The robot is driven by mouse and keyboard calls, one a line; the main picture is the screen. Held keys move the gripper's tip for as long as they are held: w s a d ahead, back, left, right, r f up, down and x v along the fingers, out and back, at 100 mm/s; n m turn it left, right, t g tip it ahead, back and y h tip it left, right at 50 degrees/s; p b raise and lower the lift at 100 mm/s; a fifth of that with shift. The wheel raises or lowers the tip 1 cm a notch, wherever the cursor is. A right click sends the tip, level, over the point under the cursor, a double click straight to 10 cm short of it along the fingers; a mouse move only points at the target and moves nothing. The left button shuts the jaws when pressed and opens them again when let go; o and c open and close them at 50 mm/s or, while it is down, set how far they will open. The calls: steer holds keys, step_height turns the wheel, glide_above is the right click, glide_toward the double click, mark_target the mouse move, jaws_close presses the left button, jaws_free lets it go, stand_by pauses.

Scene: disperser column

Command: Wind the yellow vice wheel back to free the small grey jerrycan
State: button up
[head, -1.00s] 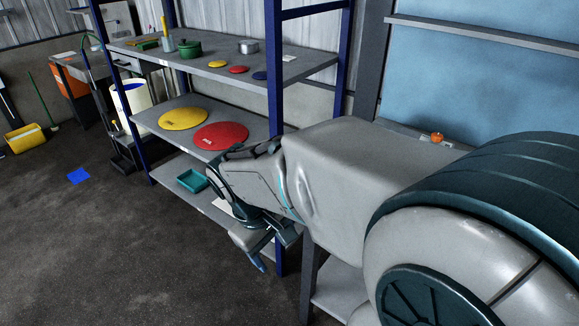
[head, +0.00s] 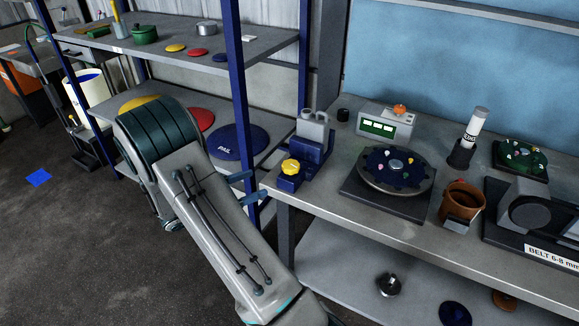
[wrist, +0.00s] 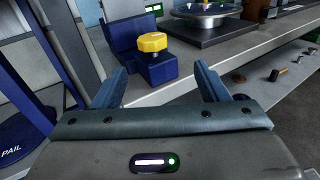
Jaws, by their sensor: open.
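The yellow vice wheel (head: 290,167) sits on top of the front block of the blue vice (head: 318,158), at the left end of the workbench. The small grey jerrycan (head: 312,125) stands upright in the vice behind the wheel. My gripper (head: 240,186) is open and empty, just left of the bench end and the wheel. In the wrist view the wheel (wrist: 152,43) shows ahead, between and beyond the open fingers (wrist: 161,85), not touched. The lower part of the jerrycan is hidden by the vice.
A turntable with a dark disc (head: 396,168), a scale (head: 385,123) with an orange knob, and a brown pot (head: 461,202) stand on the bench (head: 330,205). A blue rack post (head: 238,90) rises close behind my gripper.

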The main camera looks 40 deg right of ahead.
mark_target(284, 169)
steer(key=shift+n+t+h, duration=0.3)
steer(key=shift+n, duration=0.1)
steer(key=d+p, duration=0.1)
steer(key=d, duration=0.3)
steer(key=d+p, duration=0.1)
steer(key=d, duration=0.4)
steer(key=d+p, duration=0.1)
steer(key=d, duration=0.3)
steer(key=shift+d+f, duration=0.35)
steer(key=shift+d, duration=0.05)
steer(key=c, duration=1)
